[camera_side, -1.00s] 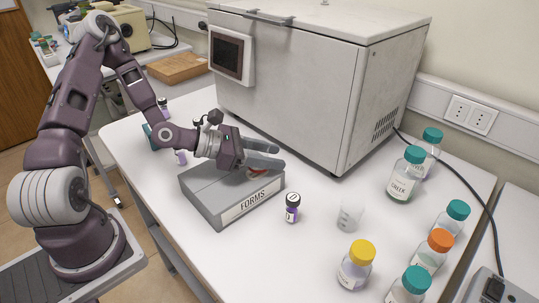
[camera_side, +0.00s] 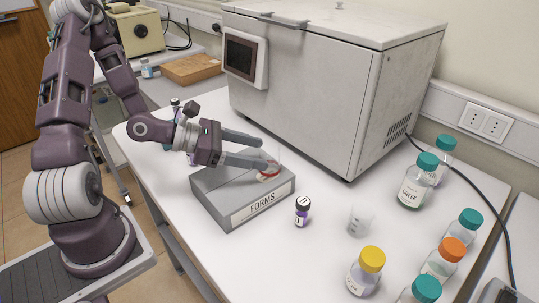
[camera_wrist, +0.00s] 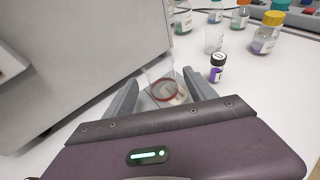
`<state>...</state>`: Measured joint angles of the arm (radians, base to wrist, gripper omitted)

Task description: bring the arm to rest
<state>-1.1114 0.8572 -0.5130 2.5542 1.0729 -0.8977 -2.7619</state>
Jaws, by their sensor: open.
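My gripper (camera_side: 262,152) is open at the left side of the grey box labelled FORMS (camera_side: 262,207), with its fingers reaching right, just above the box top. A clear glass vessel with a red ring (camera_side: 270,172) stands on the box's right end, by the fingertips. In the wrist view, the vessel (camera_wrist: 165,90) is upright just beyond and between the tips of my gripper (camera_wrist: 158,90). I see no finger closed on it. Its near base is partly hidden by my gripper body.
A small dark-capped vial (camera_side: 302,211) and an empty beaker (camera_side: 361,221) stand right of the box. Several capped bottles, one yellow-capped (camera_side: 366,270), line the right side. A large grey machine (camera_side: 310,85) stands behind. White table is clear around the vial.

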